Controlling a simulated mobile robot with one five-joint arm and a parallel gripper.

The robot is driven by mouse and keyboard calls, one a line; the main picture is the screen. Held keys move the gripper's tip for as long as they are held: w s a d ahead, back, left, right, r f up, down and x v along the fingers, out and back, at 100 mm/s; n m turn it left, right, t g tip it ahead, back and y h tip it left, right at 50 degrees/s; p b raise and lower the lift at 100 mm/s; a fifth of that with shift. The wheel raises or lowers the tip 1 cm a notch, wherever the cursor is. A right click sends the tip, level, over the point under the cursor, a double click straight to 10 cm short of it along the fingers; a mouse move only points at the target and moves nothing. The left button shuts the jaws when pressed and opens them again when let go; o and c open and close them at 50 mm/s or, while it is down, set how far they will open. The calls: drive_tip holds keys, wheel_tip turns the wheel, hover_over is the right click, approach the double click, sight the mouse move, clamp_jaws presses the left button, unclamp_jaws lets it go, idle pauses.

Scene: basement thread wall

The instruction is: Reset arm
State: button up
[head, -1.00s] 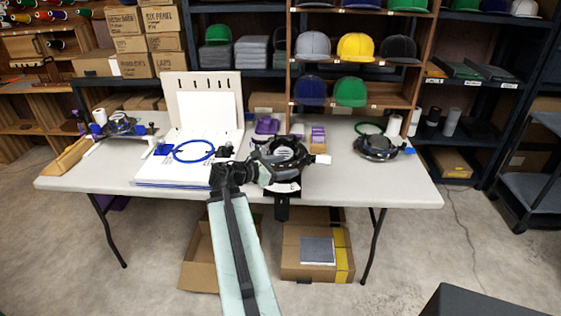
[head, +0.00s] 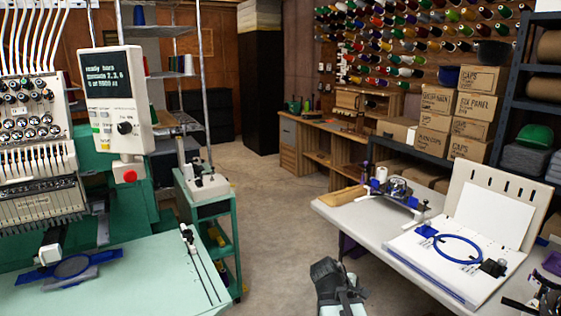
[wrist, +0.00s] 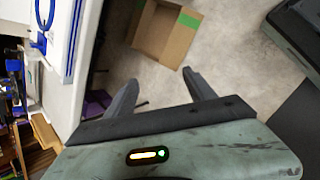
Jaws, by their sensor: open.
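My gripper (wrist: 163,88) shows in the wrist view with its two dark fingers spread apart and nothing between them. It hangs over bare concrete floor beside the white table edge. In the head view, part of my arm (head: 340,290) shows at the bottom centre, folded low just left of the table; the fingers cannot be made out there.
The white table (head: 345,218) at right carries a hooping board with a blue hoop (head: 458,249). It also shows in the wrist view, near an open cardboard box (wrist: 165,35). A green embroidery machine (head: 100,160) and cart (head: 205,215) stand left. Floor between is clear.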

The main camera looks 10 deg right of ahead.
drive_tip(key=s+a+f+m+g+y, duration=0.1)
drive_tip(key=s+a+f+m+y, duration=0.15)
drive_tip(key=a+m, duration=0.45)
drive_tip(key=s+a+f+m+g+y, duration=0.1)
drive_tip(key=a+f+m+y, duration=0.2)
drive_tip(key=a, duration=0.9)
wheel_tip(320, 180, up, 17)
drive_tip(key=m+y+p, duration=0.1)
drive_tip(key=p, duration=1.5)
drive_tip(key=shift+s+d+r, duration=0.15)
drive_tip(key=shift+s+d, duration=0.05)
drive_tip(key=shift+d, duration=0.1)
